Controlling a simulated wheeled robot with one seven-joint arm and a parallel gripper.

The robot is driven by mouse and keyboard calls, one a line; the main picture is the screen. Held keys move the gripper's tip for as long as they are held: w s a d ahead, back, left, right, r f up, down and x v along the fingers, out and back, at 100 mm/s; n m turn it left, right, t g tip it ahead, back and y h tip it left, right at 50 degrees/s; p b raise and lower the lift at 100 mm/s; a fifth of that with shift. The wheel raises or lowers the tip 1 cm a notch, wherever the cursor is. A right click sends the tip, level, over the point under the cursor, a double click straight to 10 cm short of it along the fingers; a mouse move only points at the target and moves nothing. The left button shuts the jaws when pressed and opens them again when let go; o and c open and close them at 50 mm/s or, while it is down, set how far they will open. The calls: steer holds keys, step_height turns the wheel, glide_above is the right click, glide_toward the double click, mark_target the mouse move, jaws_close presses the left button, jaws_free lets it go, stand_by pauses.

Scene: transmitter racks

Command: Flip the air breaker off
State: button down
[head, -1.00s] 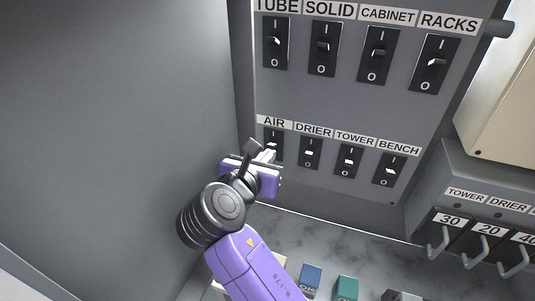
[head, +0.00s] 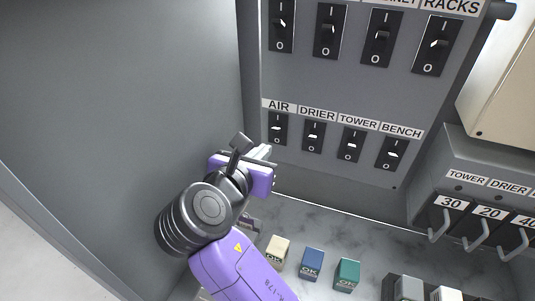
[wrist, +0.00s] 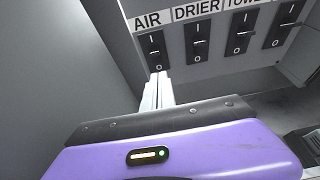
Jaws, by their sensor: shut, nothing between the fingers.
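The air breaker (head: 278,129) is a black switch under the AIR label, leftmost in the lower row of the grey panel. Its small lever shows a bright face between the I above and the O below; I cannot tell surely which way it is tipped. It also shows in the wrist view (wrist: 154,50). My gripper (head: 266,152) is shut and empty, just below and left of the air breaker. In the wrist view its pale fingers (wrist: 158,78) point at the breaker's lower end, near the O. Whether they touch the panel is unclear.
The DRIER (head: 313,136), TOWER (head: 350,145) and BENCH (head: 393,154) breakers stand close to the right. Larger breakers fill the row above. A grey wall (head: 120,90) bounds the left. Small blocks, including a blue one (head: 312,263), stand below. Hooks (head: 440,225) hang at right.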

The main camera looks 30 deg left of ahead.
steer(key=shift+s+d+r, duration=0.2)
steer(key=shift+s+r, duration=0.45)
steer(key=shift+r, duration=0.05)
steer(key=shift+s+d+r, duration=0.15)
steer(key=shift+s+r, duration=0.5)
steer(key=shift+r, duration=0.05)
